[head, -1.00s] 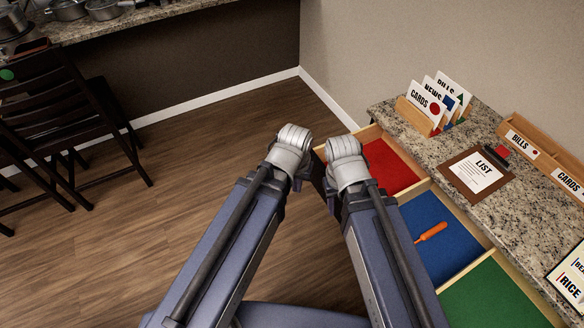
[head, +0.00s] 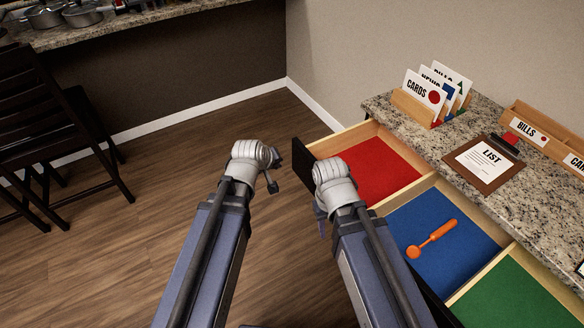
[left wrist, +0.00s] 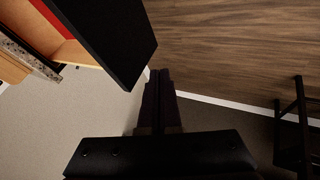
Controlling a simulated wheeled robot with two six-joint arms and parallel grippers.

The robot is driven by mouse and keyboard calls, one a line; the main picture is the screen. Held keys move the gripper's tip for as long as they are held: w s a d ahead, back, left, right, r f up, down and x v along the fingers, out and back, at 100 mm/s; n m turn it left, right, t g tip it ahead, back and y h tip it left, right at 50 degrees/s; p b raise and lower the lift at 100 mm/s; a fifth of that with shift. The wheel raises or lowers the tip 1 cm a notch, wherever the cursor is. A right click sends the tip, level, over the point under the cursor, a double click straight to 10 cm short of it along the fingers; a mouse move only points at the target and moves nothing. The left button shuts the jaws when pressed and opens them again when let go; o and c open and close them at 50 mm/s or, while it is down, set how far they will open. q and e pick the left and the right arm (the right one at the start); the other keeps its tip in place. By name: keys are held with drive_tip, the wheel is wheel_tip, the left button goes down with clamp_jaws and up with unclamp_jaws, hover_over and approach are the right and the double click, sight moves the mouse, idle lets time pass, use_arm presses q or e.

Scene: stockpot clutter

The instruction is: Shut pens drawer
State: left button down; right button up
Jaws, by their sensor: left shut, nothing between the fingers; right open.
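Three drawers stand open side by side along the counter: one with a red bottom (head: 372,172), one with a blue bottom (head: 440,225) and one with a green bottom (head: 510,290). I see no pens label, so I cannot tell which is the pens drawer. My left gripper (head: 272,186) is shut and empty, left of the red drawer's dark front (head: 302,160) and apart from it. The left wrist view shows its shut fingers (left wrist: 159,85) beside that dark front (left wrist: 105,35). My right gripper (head: 320,217) is open, mostly hidden behind its wrist, near the red drawer's front.
An orange round-ended tool (head: 432,238) lies in the blue drawer. The granite counter (head: 450,140) holds a card rack (head: 420,100), a LIST clipboard (head: 485,162) and a wooden label rack (head: 545,145). A dark chair (head: 50,130) stands left. The floor between is clear.

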use_arm(q)
drive_tip(key=b, duration=0.8)
approach(297, 166)
wheel_tip(297, 166, down, 4)
drive_tip(key=a, duration=0.2)
drive_tip(key=shift+w+d+r, duration=0.15)
drive_tip(key=shift+w+d, duration=0.5)
drive_tip(key=shift+d, duration=0.05)
drive_tip(key=shift+w+d+r, duration=0.15)
drive_tip(key=shift+w+d, duration=0.45)
drive_tip(key=shift+d, duration=0.1)
